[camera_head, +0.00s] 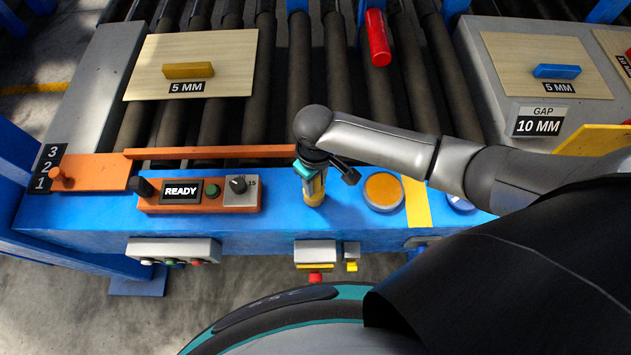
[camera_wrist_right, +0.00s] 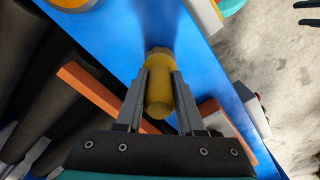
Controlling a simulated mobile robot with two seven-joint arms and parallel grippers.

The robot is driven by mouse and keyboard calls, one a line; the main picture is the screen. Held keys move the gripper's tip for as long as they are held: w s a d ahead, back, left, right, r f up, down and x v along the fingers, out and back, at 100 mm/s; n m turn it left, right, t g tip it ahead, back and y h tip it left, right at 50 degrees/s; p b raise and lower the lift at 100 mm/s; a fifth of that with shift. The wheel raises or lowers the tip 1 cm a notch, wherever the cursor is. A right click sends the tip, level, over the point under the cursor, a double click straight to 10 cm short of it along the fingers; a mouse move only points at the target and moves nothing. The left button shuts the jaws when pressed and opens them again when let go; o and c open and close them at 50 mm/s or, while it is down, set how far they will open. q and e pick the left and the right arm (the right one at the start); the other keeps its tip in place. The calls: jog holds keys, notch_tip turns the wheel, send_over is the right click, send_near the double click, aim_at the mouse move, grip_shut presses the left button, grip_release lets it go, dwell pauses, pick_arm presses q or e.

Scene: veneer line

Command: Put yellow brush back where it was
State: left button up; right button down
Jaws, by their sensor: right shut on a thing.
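The yellow brush (camera_head: 315,192) is upright at the blue ledge in the head view, left of a round orange-yellow pad. My right gripper (camera_head: 311,178) comes down on it from above and is shut on it. In the right wrist view, the yellow brush (camera_wrist_right: 158,98) is a rounded yellow piece between the two fingers of my right gripper (camera_wrist_right: 161,82). The blue surface lies behind it; whether the brush touches that surface is unclear. My left gripper is not in the head view.
The blue ledge (camera_head: 95,218) carries an orange control box (camera_head: 150,203) reading READY, the round pad (camera_head: 384,189) and a yellow stripe (camera_head: 416,204). Dark rollers (camera_head: 297,80) lie behind, with a veneer sheet (camera_head: 236,50) and a red cylinder (camera_head: 377,37).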

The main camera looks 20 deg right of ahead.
jog(key=shift+f, duration=0.25)
jog(key=shift+f, duration=0.1)
jog(key=c, duration=0.5)
grip_release()
notch_tip(320, 180, up, 12)
jog(key=shift+r+p, duration=0.2)
jog(key=shift+p, duration=0.75)
